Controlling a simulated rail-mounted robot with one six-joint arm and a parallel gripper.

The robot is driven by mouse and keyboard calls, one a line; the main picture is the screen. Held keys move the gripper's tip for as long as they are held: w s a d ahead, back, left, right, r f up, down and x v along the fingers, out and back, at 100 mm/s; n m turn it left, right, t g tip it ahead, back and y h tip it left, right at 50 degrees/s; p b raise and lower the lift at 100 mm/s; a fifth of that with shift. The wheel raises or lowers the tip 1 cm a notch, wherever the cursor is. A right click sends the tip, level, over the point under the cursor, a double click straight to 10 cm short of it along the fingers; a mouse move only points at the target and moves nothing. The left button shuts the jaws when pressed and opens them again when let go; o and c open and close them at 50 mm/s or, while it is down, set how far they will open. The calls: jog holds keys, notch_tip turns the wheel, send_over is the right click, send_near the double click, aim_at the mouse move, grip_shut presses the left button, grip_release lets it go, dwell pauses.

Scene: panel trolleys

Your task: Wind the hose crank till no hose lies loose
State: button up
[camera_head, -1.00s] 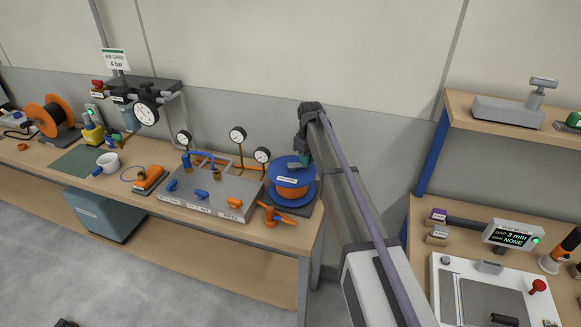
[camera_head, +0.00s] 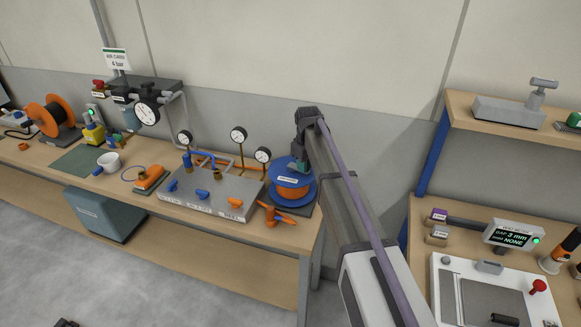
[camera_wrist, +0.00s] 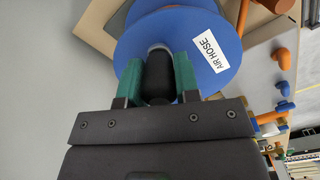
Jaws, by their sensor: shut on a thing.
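The hose reel (camera_head: 279,195) has blue flanges and orange hose wound between them, and stands at the right end of the left bench. Its top flange carries an AIR HOSE label in the wrist view (camera_wrist: 209,50). My gripper (camera_wrist: 158,72) is shut on the black crank knob (camera_wrist: 158,80), with a green finger on each side. The crank arm is mostly hidden under the gripper. In the head view, my gripper (camera_head: 300,163) is over the far right part of the reel. An orange fitting (camera_head: 271,213) lies at the reel's front left. I cannot tell how much hose lies loose.
A grey valve panel (camera_head: 213,193) with blue and orange handles is left of the reel. Gauges (camera_head: 238,135) stand behind it. Another orange reel (camera_head: 50,115) is far left. A second bench and raised shelf (camera_head: 500,111) are on the right.

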jog(key=shift+a, duration=0.15)
jog(key=shift+s+a, duration=0.35)
jog(key=shift+s+a, duration=0.35)
jog(key=shift+a, duration=0.1)
jog(key=shift+s+a, duration=0.2)
jog(key=shift+a, duration=0.4)
